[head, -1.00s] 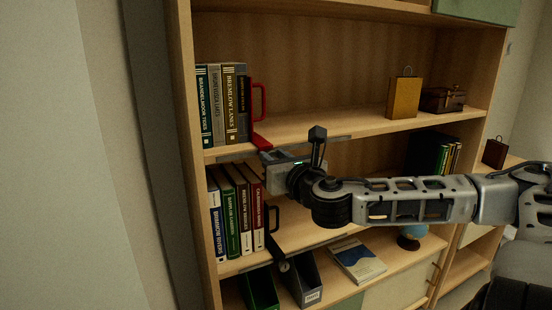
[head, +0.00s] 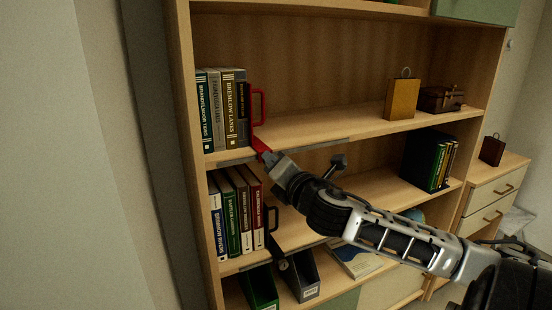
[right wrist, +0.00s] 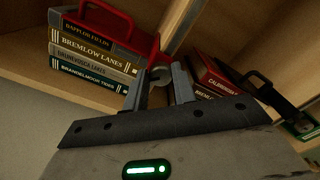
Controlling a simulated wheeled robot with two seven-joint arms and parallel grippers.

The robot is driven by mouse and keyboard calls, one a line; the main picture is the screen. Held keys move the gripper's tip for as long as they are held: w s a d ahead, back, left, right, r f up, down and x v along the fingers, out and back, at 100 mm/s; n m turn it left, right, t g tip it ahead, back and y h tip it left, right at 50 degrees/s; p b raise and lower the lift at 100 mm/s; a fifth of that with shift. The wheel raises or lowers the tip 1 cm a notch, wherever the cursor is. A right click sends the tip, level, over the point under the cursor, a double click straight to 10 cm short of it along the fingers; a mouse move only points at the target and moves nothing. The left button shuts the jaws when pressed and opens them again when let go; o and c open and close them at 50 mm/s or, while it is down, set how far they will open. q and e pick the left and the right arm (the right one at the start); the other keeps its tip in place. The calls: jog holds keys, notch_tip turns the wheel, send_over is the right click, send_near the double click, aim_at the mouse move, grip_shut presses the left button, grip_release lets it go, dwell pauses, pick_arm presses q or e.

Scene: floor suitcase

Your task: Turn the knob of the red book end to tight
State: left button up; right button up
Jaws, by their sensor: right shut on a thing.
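The red book end (head: 261,145) stands on the upper shelf, against the right end of a row of books. In the right wrist view the red book end (right wrist: 118,45) is at the upper left. Its grey knob (right wrist: 160,75) is between my right gripper's fingertips (right wrist: 160,86), which are shut on it. In the head view my right gripper (head: 270,157) is at the shelf's front edge, just below the book end's red front; the knob is hidden there. I cannot tell the knob's turn setting. My left gripper is not in view.
A black book end (head: 272,222) stands beside books on the shelf below. Grey and green file holders (head: 301,277) stand lower down. A yellow box (head: 402,99) and a brown case (head: 440,99) are on the upper shelf's right. The middle of that shelf is clear.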

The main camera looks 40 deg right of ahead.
jog(key=shift+f+m+p, duration=0.1)
jog(key=shift+m+p, duration=0.6)
jog(key=shift+m, duration=3.4)
jog(key=o, duration=1)
